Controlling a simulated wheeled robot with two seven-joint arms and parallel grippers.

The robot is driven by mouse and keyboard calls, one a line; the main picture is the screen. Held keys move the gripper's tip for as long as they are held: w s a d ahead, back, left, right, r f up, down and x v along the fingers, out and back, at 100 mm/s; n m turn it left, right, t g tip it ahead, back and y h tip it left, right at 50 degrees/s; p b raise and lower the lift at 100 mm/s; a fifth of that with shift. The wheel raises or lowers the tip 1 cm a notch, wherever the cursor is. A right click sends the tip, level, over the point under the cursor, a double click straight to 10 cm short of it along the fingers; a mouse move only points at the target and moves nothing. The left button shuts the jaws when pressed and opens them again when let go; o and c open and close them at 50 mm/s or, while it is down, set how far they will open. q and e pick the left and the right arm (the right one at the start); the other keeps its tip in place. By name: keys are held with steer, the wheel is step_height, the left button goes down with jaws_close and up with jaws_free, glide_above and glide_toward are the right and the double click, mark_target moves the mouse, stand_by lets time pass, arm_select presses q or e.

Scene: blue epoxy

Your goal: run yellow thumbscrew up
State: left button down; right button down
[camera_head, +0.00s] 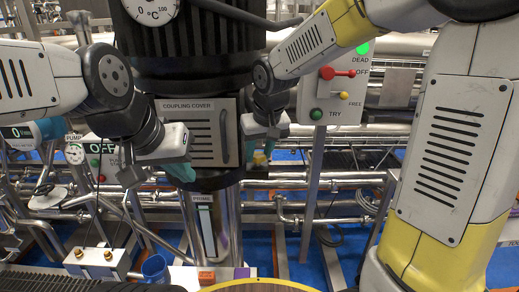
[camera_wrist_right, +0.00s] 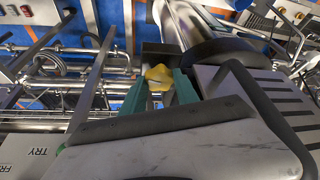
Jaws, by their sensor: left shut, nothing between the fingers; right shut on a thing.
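The yellow thumbscrew (camera_wrist_right: 158,76) is between the teal fingers of my right gripper (camera_wrist_right: 157,92) in the right wrist view. The fingers are shut on it and cover its sides. In the head view the thumbscrew (camera_head: 260,158) is a small yellow patch below my right gripper (camera_head: 266,150), at the right side of the coupling cover. My left gripper (camera_head: 180,171) is shut and empty, at the lower left of the coupling cover, apart from the thumbscrew.
The coupling cover (camera_head: 203,150) with its dark handle is on the black column between my grippers. A DEAD/OFF/TRY panel (camera_head: 340,98) stands to the right. Below are the PRIME gauge (camera_head: 205,232), a blue cup (camera_head: 154,268) and steel pipes. A dark housing (camera_wrist_right: 160,50) adjoins the thumbscrew.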

steer(key=shift+a+m+h, duration=0.1)
steer(key=shift+m+h, duration=0.3)
steer(key=shift+m, duration=0.7)
steer(key=c, duration=0.9)
jaws_free()
